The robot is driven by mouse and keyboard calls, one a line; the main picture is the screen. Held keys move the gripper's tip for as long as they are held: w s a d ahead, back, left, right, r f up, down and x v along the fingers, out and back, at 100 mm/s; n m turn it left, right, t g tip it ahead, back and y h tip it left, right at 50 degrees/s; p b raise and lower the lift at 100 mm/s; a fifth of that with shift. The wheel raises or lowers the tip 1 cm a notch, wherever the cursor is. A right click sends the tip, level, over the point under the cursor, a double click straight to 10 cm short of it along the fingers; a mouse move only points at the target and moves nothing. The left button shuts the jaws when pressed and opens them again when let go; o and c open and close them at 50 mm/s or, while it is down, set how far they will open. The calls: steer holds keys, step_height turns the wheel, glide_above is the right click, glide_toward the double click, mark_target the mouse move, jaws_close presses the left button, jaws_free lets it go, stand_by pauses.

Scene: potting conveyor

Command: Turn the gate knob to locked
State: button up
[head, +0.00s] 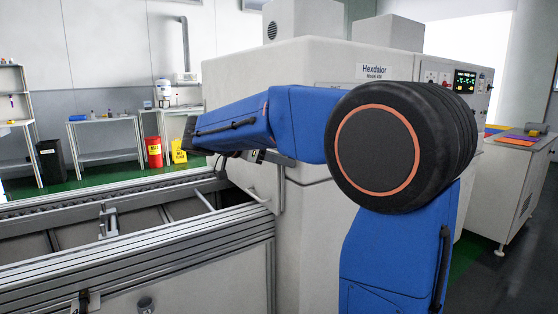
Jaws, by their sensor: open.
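My blue arm reaches left across the front of the white machine. My gripper (222,166) shows only as small dark parts under the far end of the arm, beside the machine's left side and above the conveyor; the arm hides much of it. It is open, and I see nothing held in it.
The conveyor (180,235) with metal rails runs along the left into the white machine (300,60). A dark bracket (84,302) is on its front rail.

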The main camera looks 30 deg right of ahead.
steer(key=c, duration=1)
steer(key=shift+c, duration=0.2)
steer(key=shift+w+f+n+g+h, duration=0.45)
steer(key=shift+n+g, duration=0.6)
steer(key=shift+n, duration=1.2)
steer(key=shift+w+f+n+g+h, duration=0.15)
steer(key=shift+n+g+h, duration=0.75)
steer(key=shift+n, duration=1.3)
steer(key=shift+w+f+n+g+h, duration=0.3)
steer(key=shift+n+g, duration=0.95)
steer(key=shift+n, duration=1)
